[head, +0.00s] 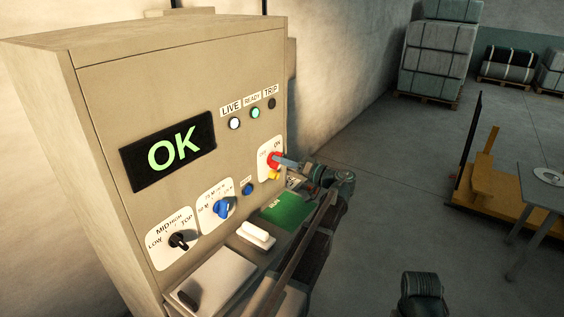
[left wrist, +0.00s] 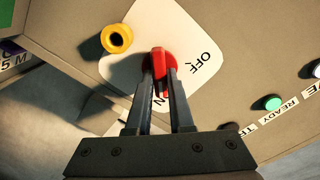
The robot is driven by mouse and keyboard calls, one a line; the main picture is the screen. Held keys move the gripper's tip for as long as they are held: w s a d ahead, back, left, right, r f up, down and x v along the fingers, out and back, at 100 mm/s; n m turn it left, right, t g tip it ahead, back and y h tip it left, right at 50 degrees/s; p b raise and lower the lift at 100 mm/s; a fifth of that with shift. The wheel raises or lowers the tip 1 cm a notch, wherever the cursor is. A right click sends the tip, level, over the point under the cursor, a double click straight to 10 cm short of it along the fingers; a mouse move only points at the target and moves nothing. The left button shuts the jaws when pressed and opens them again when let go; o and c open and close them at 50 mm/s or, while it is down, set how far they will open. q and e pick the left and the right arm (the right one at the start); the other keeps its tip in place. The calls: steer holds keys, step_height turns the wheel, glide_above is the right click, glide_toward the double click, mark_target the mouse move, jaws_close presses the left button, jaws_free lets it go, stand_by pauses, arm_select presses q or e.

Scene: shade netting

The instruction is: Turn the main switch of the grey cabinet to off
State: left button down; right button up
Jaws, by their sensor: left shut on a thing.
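The grey cabinet, beige in this light, fills the left of the head view (head: 105,95). Its red main switch (head: 273,160) sits on a white plate with ON and OFF marks at the panel's right edge. My left gripper (head: 284,163) is at the switch. In the left wrist view, the gripper's two fingers (left wrist: 168,75) are shut on the red switch handle (left wrist: 159,60). The handle lies along the fingers and seems to point toward the partly hidden ON mark; OFF (left wrist: 200,65) is to its right. My right gripper is not in view.
A yellow part (left wrist: 117,38) sits close beside the switch. The display (head: 170,150) reads OK. The LIVE lamp (head: 235,123) is white, READY (head: 255,113) green, TRIP (head: 271,103) dark. Blue (head: 222,208) and black knobs (head: 179,240) are lower left.

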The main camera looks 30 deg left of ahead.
arm_select(q)
steer(key=shift+n, duration=0.4)
steer(key=shift+s+n, duration=0.2)
steer(key=shift+n, duration=4.05)
steer(key=shift+s+n, duration=0.15)
steer(key=shift+n, duration=4.4)
steer(key=c, duration=0.8)
jaws_free()
steer(key=shift+d, duration=0.1)
